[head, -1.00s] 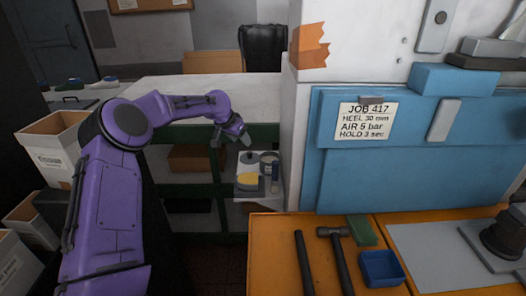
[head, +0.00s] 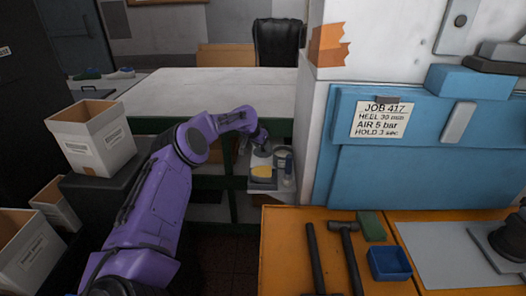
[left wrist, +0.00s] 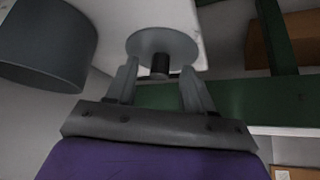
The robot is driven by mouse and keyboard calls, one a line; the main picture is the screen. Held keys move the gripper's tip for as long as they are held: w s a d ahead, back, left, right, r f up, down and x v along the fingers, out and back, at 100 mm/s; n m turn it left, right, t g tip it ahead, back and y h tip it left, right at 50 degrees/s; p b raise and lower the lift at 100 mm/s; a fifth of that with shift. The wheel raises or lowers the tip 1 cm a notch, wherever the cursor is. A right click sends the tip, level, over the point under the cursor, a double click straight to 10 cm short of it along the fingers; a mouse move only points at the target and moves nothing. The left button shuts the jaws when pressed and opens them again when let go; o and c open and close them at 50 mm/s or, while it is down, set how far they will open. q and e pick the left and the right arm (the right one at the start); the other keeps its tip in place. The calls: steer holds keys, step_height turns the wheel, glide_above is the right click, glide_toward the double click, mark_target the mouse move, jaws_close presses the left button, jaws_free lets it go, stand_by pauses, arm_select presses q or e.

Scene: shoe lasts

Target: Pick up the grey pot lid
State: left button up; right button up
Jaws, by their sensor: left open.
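The grey pot lid (left wrist: 163,44) is a round disc with a dark knob (left wrist: 160,66) in the left wrist view. In the head view the lid (head: 262,159) sits on a small pale shelf (head: 268,194), just below my left gripper (head: 262,144). In the left wrist view my left gripper (left wrist: 160,82) is open, with one finger on each side of the knob and visible gaps. Whether the fingertips reach fully around the knob is hard to tell. My right gripper is not in view.
A grey pot (left wrist: 45,42) stands close beside the lid. A yellow sponge (head: 262,173) and a bottle (head: 288,176) share the shelf. A white machine column (head: 313,135) rises close on the right. A green-framed workbench (head: 200,90) stands behind.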

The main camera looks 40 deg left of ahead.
arm_select(q)
jaws_close()
